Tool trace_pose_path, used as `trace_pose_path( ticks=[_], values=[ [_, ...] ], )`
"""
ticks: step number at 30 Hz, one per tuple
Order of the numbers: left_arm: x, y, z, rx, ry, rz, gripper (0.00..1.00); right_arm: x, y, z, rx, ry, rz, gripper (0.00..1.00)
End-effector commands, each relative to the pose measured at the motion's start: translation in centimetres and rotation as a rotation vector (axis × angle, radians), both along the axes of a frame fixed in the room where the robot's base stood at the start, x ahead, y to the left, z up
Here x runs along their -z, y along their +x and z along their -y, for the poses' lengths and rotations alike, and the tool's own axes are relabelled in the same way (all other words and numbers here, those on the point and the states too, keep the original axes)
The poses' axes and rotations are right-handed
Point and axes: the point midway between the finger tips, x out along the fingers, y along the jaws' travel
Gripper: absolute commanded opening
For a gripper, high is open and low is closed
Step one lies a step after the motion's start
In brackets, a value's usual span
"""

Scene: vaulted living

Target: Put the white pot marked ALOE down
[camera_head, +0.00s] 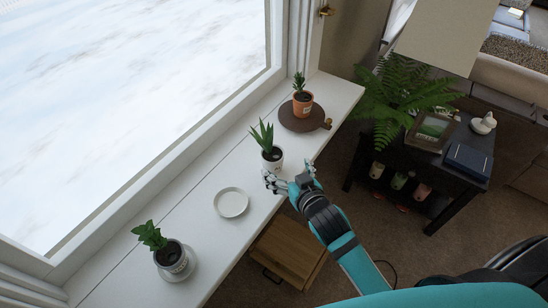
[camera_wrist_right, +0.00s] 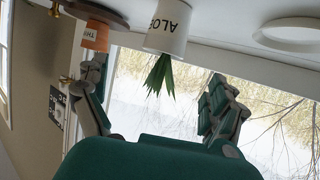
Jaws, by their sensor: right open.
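The white pot marked ALOE (camera_head: 272,161) holds a spiky green plant and stands upright on the white window sill (camera_head: 205,240). In the right wrist view, which is upside down, the pot (camera_wrist_right: 168,28) shows its ALOE lettering and its base appears to rest on the sill. My right gripper (camera_head: 289,180) is open beside the pot, on its room side. In the wrist view its spread fingers (camera_wrist_right: 158,80) lie either side of the plant's leaves, apart from the pot. My left gripper is not in view.
A terracotta pot (camera_head: 302,103) stands on a brown round board (camera_head: 286,117) farther along the sill. An empty white saucer (camera_head: 231,203) lies nearer. A grey pot (camera_head: 172,257) sits on another saucer at the near end. A dark side table (camera_head: 452,185) with a fern is right.

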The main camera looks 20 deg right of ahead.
Motion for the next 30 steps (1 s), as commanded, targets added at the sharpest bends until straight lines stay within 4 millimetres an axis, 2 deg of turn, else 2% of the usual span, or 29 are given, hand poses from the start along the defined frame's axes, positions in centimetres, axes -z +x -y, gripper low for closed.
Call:
trace_pose_path(
  ticks=[1, 6, 14, 24, 30],
  values=[
    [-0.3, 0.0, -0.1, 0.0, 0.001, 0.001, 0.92, 0.1, 1.2, -0.1, 0.0, 0.0, 0.002, 0.95],
    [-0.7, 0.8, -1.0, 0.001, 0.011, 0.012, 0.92, 1.2, 3.9, -0.3, 0.0, 0.0, 0.002, 0.95],
    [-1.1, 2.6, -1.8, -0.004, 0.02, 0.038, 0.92, 2.0, 5.4, -0.5, 0.0, 0.0, 0.001, 0.95],
    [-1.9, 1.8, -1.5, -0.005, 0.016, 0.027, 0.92, 3.9, 9.3, -0.9, 0.001, 0.001, 0.002, 0.95],
    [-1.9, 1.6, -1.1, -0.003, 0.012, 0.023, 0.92, 4.1, 9.6, -1.0, 0.0, 0.001, 0.001, 0.95]
  ],
)
